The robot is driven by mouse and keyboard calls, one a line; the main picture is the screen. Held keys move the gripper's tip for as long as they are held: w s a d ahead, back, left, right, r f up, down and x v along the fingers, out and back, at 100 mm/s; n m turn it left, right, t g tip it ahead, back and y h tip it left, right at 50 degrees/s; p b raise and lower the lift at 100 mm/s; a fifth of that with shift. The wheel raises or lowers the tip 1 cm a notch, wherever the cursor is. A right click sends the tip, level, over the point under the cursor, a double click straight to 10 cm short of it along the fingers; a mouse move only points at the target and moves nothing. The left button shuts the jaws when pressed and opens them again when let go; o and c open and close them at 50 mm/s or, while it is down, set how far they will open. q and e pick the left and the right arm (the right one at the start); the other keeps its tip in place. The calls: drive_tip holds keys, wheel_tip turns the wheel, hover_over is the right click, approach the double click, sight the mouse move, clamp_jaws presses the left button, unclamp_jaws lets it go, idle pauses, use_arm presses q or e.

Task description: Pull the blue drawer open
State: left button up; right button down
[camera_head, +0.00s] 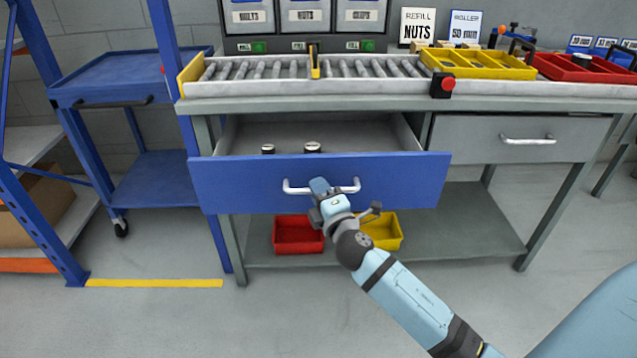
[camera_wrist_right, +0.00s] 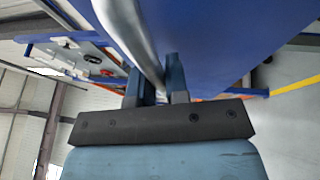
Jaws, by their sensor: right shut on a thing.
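The blue drawer (camera_head: 250,185) stands pulled out from under the bench, with its grey inside showing. Two small round dark things with pale tops lie in it. Its silver bar handle (camera_head: 296,188) is on the front panel. My right gripper (camera_head: 320,187) is shut on the handle near its middle. In the right wrist view the silver handle (camera_wrist_right: 138,40) runs between the fingers of the right gripper (camera_wrist_right: 160,82), beside the blue drawer front (camera_wrist_right: 220,35). My left gripper is in neither view.
A closed grey drawer (camera_head: 520,145) is to the right. A red bin (camera_head: 297,236) and a yellow bin (camera_head: 384,232) stand on the lower shelf (camera_head: 460,230). A blue cart (camera_head: 150,180) stands at left. The floor in front is clear.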

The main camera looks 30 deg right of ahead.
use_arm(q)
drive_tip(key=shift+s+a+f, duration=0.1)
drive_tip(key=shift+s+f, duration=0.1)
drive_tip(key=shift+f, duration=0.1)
use_arm(e)
drive_tip(key=s+a, duration=0.5)
drive_tip(key=s, duration=0.3)
drive_tip(key=shift+s, duration=0.1)
drive_tip(key=c, duration=1.1)
unclamp_jaws()
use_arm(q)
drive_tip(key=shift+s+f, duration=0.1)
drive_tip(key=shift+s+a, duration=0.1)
